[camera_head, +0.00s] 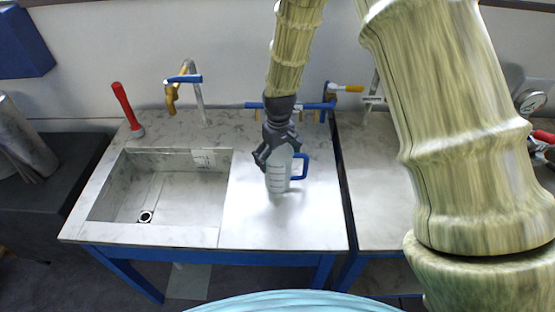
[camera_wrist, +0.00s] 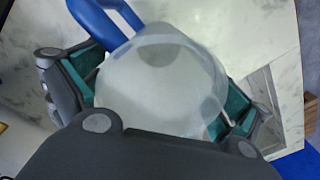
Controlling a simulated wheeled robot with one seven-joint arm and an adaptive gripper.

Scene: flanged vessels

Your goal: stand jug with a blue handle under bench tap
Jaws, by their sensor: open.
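The clear jug with a blue handle (camera_head: 278,177) stands upright on the bench top, right of the sink, its handle toward the right. My gripper (camera_head: 277,160) is around the jug's upper part from above. In the wrist view the jug (camera_wrist: 160,85) fills the space between the open fingers (camera_wrist: 160,100), and its blue handle shows at the upper left. Whether the fingers touch the jug I cannot tell. The bench tap (camera_head: 172,98), brass with a blue lever and a grey curved pipe, rises behind the sink's back edge, left of my gripper.
The sink (camera_head: 155,190) is sunk into the bench left of the jug. A red-handled tool (camera_head: 127,110) stands at the back left. Blue pipework with a yellow-handled valve (camera_head: 346,88) runs along the back. The bench top (camera_head: 260,228) in front of the jug is clear.

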